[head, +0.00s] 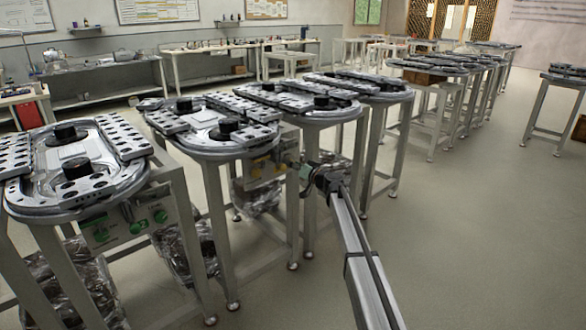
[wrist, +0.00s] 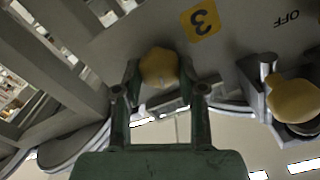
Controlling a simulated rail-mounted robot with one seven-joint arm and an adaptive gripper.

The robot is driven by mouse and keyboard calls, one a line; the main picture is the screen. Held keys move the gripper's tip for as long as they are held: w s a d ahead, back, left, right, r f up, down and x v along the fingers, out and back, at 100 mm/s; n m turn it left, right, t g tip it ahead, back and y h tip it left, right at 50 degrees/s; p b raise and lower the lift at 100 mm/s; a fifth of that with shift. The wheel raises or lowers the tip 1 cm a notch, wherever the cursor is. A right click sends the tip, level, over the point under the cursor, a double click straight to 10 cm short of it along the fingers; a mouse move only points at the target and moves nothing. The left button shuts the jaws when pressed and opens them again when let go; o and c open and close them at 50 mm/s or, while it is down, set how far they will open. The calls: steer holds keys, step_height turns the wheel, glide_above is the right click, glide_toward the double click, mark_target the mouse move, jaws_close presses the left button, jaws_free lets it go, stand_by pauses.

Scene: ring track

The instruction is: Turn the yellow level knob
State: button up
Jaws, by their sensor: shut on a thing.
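A yellow knob (wrist: 158,66) sits on a grey panel in the wrist view, just below a yellow label marked 3 (wrist: 200,18). My gripper (wrist: 160,84) has one finger on each side of this knob and is shut on it. A second yellow knob (wrist: 296,100) is at the right of the wrist view, below the upside-down word OFF, apart from my fingers. In the head view, my gripper (head: 303,172) reaches the side of a panel with yellow labels (head: 264,168) under a ring-track table. The knobs are too small or hidden to make out there.
Table legs (head: 308,190) stand close beside the panel. Ring-track tables (head: 215,130) stand in a row to the left and behind. A similar panel with green labels (head: 130,225) is at the lower left. The floor (head: 460,240) on the right is clear.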

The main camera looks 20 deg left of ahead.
steer(key=shift+w+f+m, duration=0.1)
steer(key=shift+m, duration=3.3)
steer(key=shift+w+f+m, duration=0.1)
steer(key=shift+m, duration=3.3)
steer(key=o, duration=1.1)
steer(key=shift+s+a, duration=0.1)
steer(key=shift+o, duration=0.2)
steer(key=v, duration=1.2)
